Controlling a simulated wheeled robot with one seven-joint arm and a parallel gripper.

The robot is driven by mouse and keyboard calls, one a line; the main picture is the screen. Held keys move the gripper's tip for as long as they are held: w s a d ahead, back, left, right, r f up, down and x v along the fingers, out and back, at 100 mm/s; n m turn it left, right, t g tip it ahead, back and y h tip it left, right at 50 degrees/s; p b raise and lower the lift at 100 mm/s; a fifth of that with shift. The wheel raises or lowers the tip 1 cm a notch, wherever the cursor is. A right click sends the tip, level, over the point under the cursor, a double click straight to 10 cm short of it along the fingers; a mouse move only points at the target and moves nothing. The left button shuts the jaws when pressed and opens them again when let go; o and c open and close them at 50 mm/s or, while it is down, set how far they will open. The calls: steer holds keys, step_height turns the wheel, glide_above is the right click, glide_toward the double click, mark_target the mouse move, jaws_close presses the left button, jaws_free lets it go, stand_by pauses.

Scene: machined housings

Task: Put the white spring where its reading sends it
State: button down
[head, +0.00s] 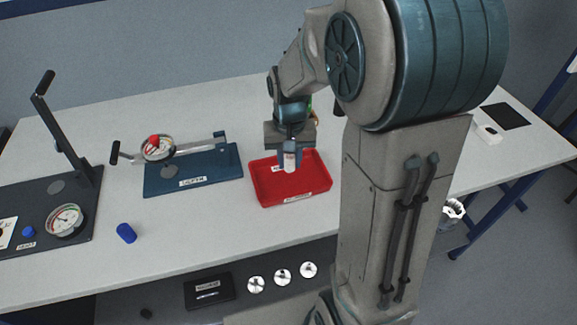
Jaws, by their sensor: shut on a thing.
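My gripper (290,151) points down over the red tray (262,184), at its back middle part. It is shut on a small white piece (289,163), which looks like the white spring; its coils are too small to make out. The piece's lower end is over the tray floor, and I cannot tell whether it touches. The red tray looks otherwise empty and has a white label on its front edge, too small to read. A dial gauge (65,219) stands on the dark lever tester (75,203) at the left. Its reading is too small to read.
A blue plate (225,169) with a lever and a red-topped dial (158,148) lies left of the tray. A blue cylinder (126,233) lies near the front edge. A white box (488,132) and a black mat (505,116) lie at the right. My arm hides the table's middle right.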

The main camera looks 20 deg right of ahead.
mark_target(289, 169)
steer(key=shift+f, duration=1.8)
steer(key=shift+f, duration=0.1)
steer(key=shift+f, duration=0.15)
steer(key=c, duration=1.2)
jaws_free()
steer(key=shift+o, duration=0.2)
steer(key=shift+r, duration=0.2)
